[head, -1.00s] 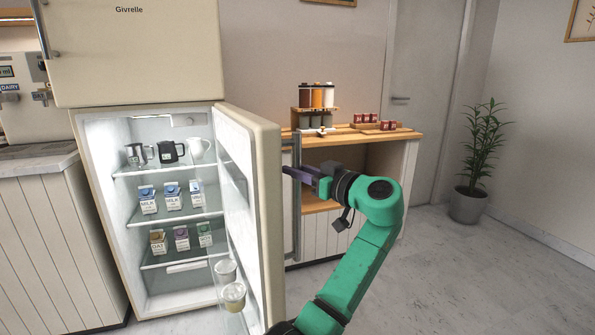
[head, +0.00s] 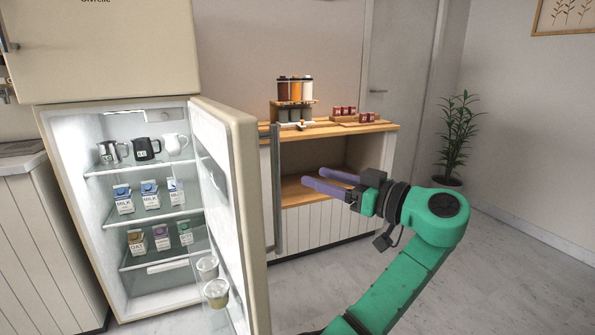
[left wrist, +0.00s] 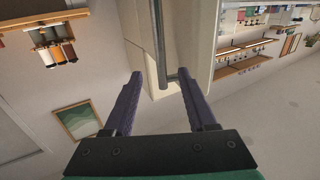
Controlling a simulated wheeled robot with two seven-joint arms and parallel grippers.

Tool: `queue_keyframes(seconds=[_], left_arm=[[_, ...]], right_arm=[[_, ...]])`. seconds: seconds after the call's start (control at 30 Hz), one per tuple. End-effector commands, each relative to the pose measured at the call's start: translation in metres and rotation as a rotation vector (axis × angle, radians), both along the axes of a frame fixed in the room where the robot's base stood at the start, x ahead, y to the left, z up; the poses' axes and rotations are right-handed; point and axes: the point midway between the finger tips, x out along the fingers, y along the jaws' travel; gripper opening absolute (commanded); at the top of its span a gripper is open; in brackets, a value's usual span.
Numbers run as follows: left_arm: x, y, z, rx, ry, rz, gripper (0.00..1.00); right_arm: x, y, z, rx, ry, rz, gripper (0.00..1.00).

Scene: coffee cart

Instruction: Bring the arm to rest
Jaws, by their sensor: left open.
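My left gripper (head: 328,188) is open and empty in the head view, with its purple fingers pointing left. It is to the right of the fridge door handle (head: 276,190), in front of the wooden-topped cabinet. In the left wrist view the two purple fingers (left wrist: 160,95) are spread apart. The handle (left wrist: 158,45) shows beyond them, with nothing held between the fingers. The fridge door (head: 235,200) stands wide open. My green left arm reaches up from the bottom of the head view. My right gripper is in neither view.
The open fridge holds jugs (head: 146,149), milk cartons (head: 149,195) and cups (head: 216,292). The cabinet (head: 335,128) bears canisters (head: 295,91) and small red items (head: 344,111). A potted plant (head: 457,140) stands at the right. The floor at the right is clear.

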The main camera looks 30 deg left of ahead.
Motion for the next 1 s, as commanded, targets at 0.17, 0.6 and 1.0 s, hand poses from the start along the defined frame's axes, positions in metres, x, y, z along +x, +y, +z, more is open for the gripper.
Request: queue_keyframes(seconds=[0.17,0.6,1.0], left_arm=[[-0.003,-0.012,0.001,0.001,-0.001,0.0,0.57],[0.001,-0.009,-0.01,-0.007,0.029,-0.009,0.57],[0.02,0.045,-0.325,-0.315,0.817,-0.443,0.57]], right_arm=[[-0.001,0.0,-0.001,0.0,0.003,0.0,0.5],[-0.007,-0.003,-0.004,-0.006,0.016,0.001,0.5],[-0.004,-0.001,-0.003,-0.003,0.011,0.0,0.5]])
